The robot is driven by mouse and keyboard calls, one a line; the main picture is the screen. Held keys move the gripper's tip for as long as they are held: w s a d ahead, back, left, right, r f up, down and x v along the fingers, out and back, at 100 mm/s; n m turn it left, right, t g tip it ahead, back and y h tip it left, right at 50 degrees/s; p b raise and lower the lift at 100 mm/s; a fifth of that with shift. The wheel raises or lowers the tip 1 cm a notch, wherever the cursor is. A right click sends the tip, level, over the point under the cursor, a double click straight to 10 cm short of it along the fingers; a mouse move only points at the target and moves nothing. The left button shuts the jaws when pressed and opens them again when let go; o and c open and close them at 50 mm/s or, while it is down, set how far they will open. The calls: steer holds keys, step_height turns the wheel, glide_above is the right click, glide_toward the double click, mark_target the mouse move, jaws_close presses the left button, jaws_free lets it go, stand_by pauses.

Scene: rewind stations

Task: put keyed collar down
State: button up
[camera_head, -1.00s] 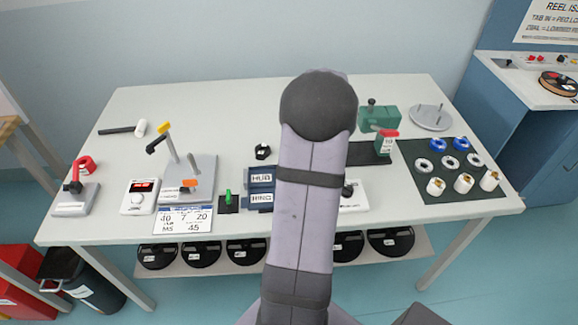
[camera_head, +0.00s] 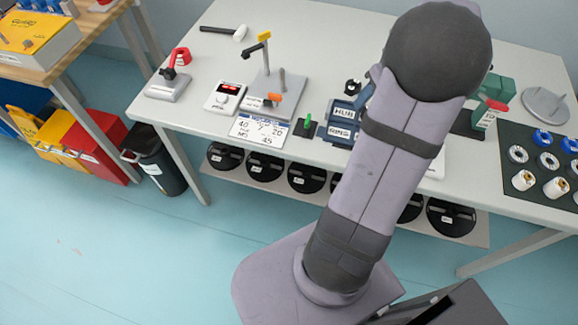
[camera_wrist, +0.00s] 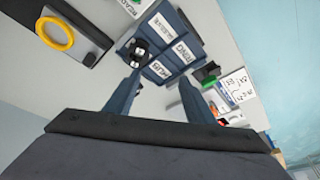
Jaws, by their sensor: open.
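In the head view my arm hides the gripper and part of the tray.
A green-handled piece on a black plate (camera_head: 305,127) and a number card (camera_head: 258,131) lie left of the tray. A post stand (camera_head: 275,90) is further left. A dark mat (camera_head: 515,174) holds several rings and spools at right. A yellow ring (camera_wrist: 55,34) shows in the wrist view.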

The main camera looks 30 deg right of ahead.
steer(key=a+f+g, duration=0.2)
steer(key=a+f, duration=0.1)
steer(key=a, duration=1.7)
steer(key=s+a+f+n+g, duration=0.1)
steer(key=s+a+f+g, duration=0.1)
steer(key=s+a, duration=0.6)
steer(key=a, duration=0.4)
steer(key=shift+f, duration=0.35)
